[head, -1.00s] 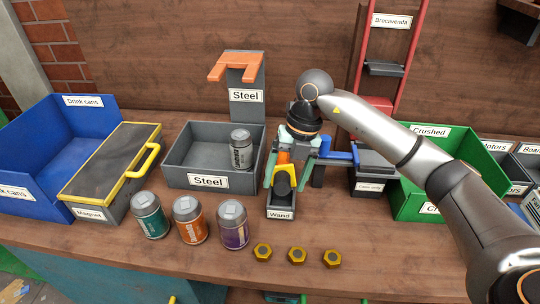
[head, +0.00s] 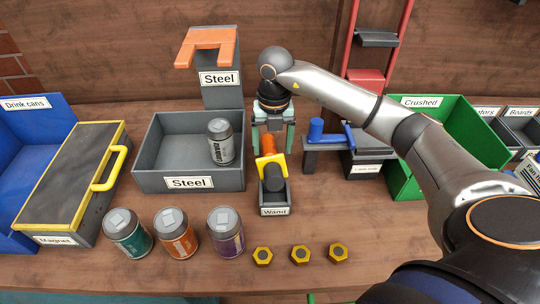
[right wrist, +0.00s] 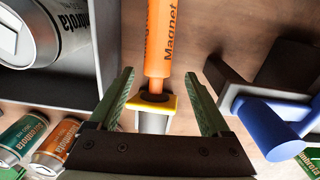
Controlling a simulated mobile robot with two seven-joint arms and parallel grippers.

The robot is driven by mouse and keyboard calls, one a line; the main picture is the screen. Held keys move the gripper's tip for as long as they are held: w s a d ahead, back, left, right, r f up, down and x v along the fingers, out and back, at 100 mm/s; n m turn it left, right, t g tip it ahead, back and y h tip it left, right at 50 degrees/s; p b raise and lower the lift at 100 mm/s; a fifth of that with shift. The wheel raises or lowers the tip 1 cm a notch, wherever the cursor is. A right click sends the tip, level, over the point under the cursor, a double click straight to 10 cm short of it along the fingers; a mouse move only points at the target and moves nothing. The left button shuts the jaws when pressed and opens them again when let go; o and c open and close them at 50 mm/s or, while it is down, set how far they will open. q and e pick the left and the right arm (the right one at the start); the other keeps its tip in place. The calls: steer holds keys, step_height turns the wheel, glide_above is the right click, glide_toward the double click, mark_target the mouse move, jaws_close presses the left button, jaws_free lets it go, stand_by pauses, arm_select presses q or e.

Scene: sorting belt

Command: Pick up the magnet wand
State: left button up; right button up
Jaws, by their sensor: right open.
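The magnet wand (head: 268,145) has an orange handle, a yellow collar and a dark lower end. It stands in a small grey holder (head: 274,210) labelled "Wand". The right wrist view shows its orange handle (right wrist: 160,40) with the word "Magnet". My right gripper (head: 271,150) is open, with one green finger on each side of the handle. In the right wrist view, gaps show between the handle and both fingers of the gripper (right wrist: 159,80). My left gripper is not in view.
A grey "Steel" bin (head: 150,160) holding a can (head: 221,143) is just left. A press with a blue lever (head: 316,130) stands right, before the green "Crushed" bin (head: 405,180). Several cans and yellow nuts (head: 301,254) are in front. A "Magnet" lidded box (head: 75,170) is left.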

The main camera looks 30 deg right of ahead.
mark_target(271, 152)
steer(key=f, duration=0.5)
steer(key=shift+w+a, duration=0.15)
steer(key=shift+w, duration=0.1)
steer(key=shift+c, duration=0.3)
jaws_close()
